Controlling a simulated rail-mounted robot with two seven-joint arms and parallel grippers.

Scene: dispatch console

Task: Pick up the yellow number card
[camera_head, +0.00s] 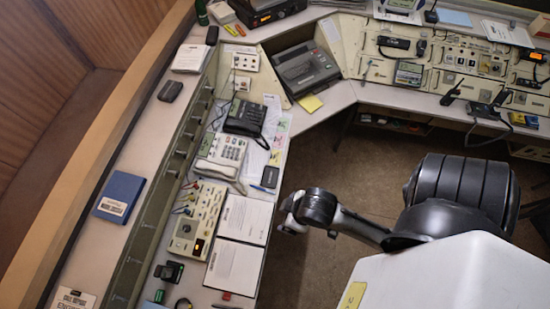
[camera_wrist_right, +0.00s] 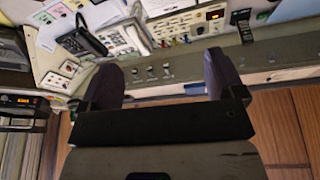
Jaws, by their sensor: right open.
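A small yellow square card (camera_head: 310,104) lies at the inner edge of the desk in the head view, just below a dark grey machine. No number on it is legible at this size. My right gripper (camera_wrist_right: 163,75) is open in the right wrist view, its two dark fingers wide apart with nothing held between them. Beyond them lie the console and the wood-panelled wall. My right arm (camera_head: 345,222) reaches in from the right in the head view, over the floor and well below the card; its fingers are not clear there. My left gripper is out of view.
The dark grey machine (camera_head: 305,68) stands just above the card. A black phone (camera_head: 245,117), a light phone (camera_head: 222,157) and papers (camera_head: 245,220) crowd the left desk. A blue book (camera_head: 121,196) lies on the outer ledge. Open floor (camera_head: 345,165) lies inside the desk corner.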

